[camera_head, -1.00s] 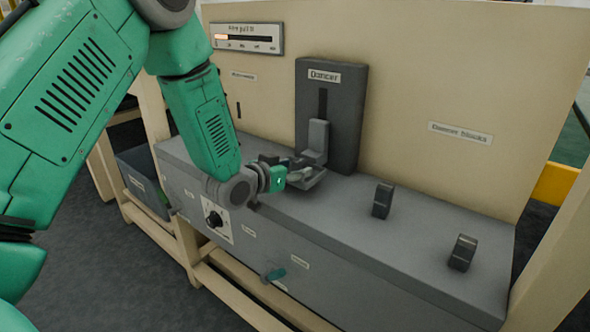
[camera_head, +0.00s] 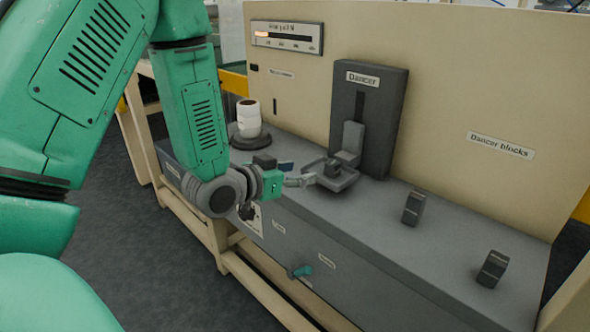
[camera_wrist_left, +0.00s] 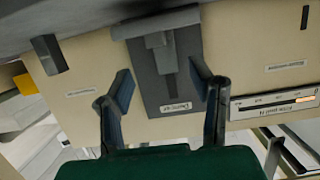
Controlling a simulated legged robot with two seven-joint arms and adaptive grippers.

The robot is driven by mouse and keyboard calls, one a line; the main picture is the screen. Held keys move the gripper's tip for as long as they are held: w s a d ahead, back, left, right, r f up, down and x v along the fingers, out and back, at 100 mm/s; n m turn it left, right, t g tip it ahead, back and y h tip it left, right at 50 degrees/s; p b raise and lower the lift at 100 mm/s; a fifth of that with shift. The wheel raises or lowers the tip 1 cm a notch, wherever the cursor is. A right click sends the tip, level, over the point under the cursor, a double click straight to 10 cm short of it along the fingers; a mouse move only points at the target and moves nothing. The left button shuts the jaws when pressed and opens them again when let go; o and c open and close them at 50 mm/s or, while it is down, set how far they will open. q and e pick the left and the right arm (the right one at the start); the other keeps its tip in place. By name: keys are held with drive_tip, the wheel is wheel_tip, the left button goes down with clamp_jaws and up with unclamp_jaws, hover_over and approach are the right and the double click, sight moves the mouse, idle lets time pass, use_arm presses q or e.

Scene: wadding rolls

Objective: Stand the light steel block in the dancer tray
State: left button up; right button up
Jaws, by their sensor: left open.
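The dancer tray (camera_head: 346,184) is a small dark tray on the bench, below the light grey bracket of the panel labelled Dancer (camera_head: 377,115). Two dark blocks stand on the bench to the right, one nearer the tray (camera_head: 412,207) and one farther (camera_head: 491,268). I cannot tell which block is light steel.
A white roll (camera_head: 249,118) stands on a dark round base behind my left gripper. The beige back board (camera_head: 450,100) rises behind the bench and carries a gauge (camera_head: 287,37). The bench top is clear between the tray and the right-hand blocks.

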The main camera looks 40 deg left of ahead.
use_arm(q)
drive_tip(key=s+d+f+g, duration=0.1)
drive_tip(key=f, duration=0.2)
drive_tip(key=s+f+g, duration=0.1)
drive_tip(key=s+f, duration=0.1)
drive_tip(key=f, duration=0.1)
drive_tip(key=s+d+f+g, duration=0.1)
drive_tip(key=f, duration=0.2)
drive_tip(key=shift+s+d+f, duration=0.2)
drive_tip(key=shift+d+f, duration=0.05)
drive_tip(key=shift+d, duration=0.1)
drive_tip(key=s+d+f+g, duration=0.2)
drive_tip(key=s+f+g, duration=0.1)
drive_tip(key=s+f, duration=0.3)
drive_tip(key=s+d+f+g, duration=0.3)
drive_tip(key=s+f, duration=0.4)
drive_tip(key=s, duration=0.3)
drive_tip(key=s+d+f+g+y, duration=0.1)
drive_tip(key=s+d+f+g, duration=0.1)
drive_tip(key=s+f+g, duration=0.3)
drive_tip(key=s+f, duration=0.2)
drive_tip(key=s, duration=0.1)
drive_tip(key=shift+s+d, duration=0.25)
drive_tip(key=shift+d, duration=0.1)
